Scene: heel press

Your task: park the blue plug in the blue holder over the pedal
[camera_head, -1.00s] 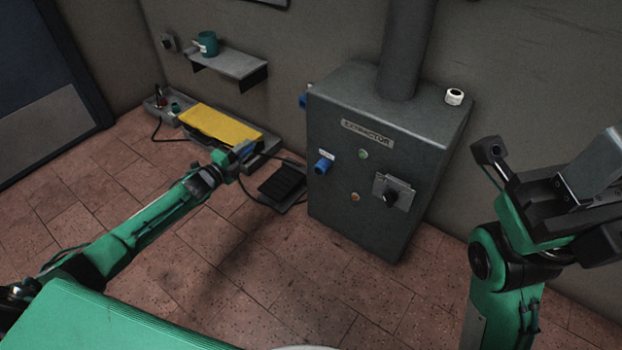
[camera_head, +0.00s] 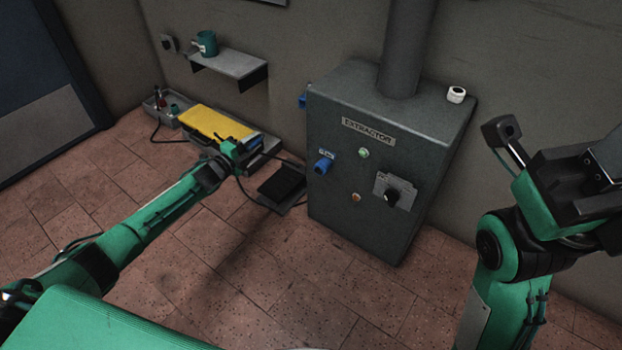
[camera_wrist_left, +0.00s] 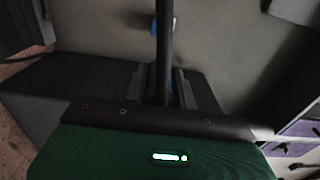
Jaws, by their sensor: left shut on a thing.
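My left gripper (camera_head: 238,148) is low beside the yellow-topped unit, left of the extractor cabinet. In the left wrist view its jaws (camera_wrist_left: 160,88) are shut on the blue plug (camera_wrist_left: 152,84), which is mostly hidden behind a dark cable. A second blue fitting (camera_head: 303,101) is on the cabinet's left side. I cannot tell which is the holder. My right gripper (camera_head: 503,135) is raised at the right; its jaws are unclear.
The grey cabinet (camera_head: 375,200) carries a switch, small lamps and a pipe. The yellow panel (camera_head: 212,122) sits by the wall, with cables on the floor. A shelf (camera_head: 230,66) holds a teal cup (camera_head: 207,42). The near tiled floor is clear.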

